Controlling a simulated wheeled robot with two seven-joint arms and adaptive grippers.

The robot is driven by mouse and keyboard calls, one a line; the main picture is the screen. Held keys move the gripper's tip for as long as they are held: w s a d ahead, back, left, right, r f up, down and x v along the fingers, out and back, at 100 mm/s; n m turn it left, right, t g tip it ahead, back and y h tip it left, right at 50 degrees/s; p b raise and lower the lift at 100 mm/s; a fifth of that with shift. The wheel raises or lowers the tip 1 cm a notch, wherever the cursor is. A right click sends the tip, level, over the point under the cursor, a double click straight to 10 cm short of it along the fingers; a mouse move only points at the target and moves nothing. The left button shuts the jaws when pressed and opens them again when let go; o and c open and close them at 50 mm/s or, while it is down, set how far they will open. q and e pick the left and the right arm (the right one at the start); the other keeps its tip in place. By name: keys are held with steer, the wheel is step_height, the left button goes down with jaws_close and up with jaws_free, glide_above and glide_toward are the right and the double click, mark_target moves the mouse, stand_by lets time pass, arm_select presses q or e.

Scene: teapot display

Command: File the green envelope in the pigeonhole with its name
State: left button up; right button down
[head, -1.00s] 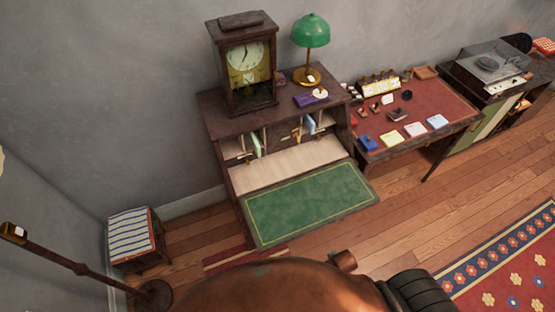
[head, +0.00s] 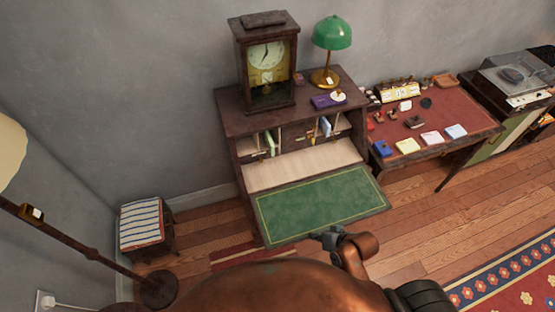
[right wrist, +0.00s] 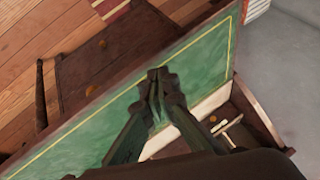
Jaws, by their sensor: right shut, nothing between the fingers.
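The open writing desk has a row of pigeonholes at its back. A thin pale-green envelope (head: 271,143) stands upright in a left-hand pigeonhole. Pale blue and whitish envelopes (head: 325,126) stand in compartments farther right. The name labels are too small to read. My right gripper (head: 328,236) is at the front edge of the fold-down green writing surface (head: 310,207). In the right wrist view my right gripper (right wrist: 157,76) is shut and empty over the green surface (right wrist: 95,125). My left gripper is not in view.
A clock (head: 266,62), a green lamp (head: 332,34) and a purple item (head: 326,101) stand on the desk top. A red-topped side table (head: 455,112) with small items is at right. A striped stool (head: 143,225) and floor lamp (head: 62,246) are at left.

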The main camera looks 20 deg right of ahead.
steer(key=w+a+r+m+t+y, duration=0.1)
steer(key=w+a, duration=0.1)
steer(key=w+a+r+m+t+y, duration=0.1)
steer(key=w+a, duration=0.1)
steer(key=a, duration=0.1)
steer(key=w+a+r+m+y, duration=0.1)
steer(key=w+a, duration=0.1)
steer(key=a, duration=0.1)
steer(key=shift+w+m+t+y, duration=0.3)
steer(key=shift+w+m+t, duration=0.05)
steer(key=shift+m+t, duration=0.05)
steer(key=w+a+r+m+t+y, duration=0.2)
steer(key=w+a+r+m+t, duration=0.15)
steer(key=w+m, duration=0.2)
steer(key=m+t+h, duration=0.5)
steer(key=m+h, duration=0.4)
steer(key=m, duration=1.5)
glide_toward(269, 143)
steer(key=w+f, duration=0.1)
steer(key=w+d+f, duration=0.1)
steer(key=w+f, duration=0.1)
steer(key=shift+w+f, duration=0.2)
steer(key=shift+f, duration=0.1)
steer(key=shift+d, duration=0.15)
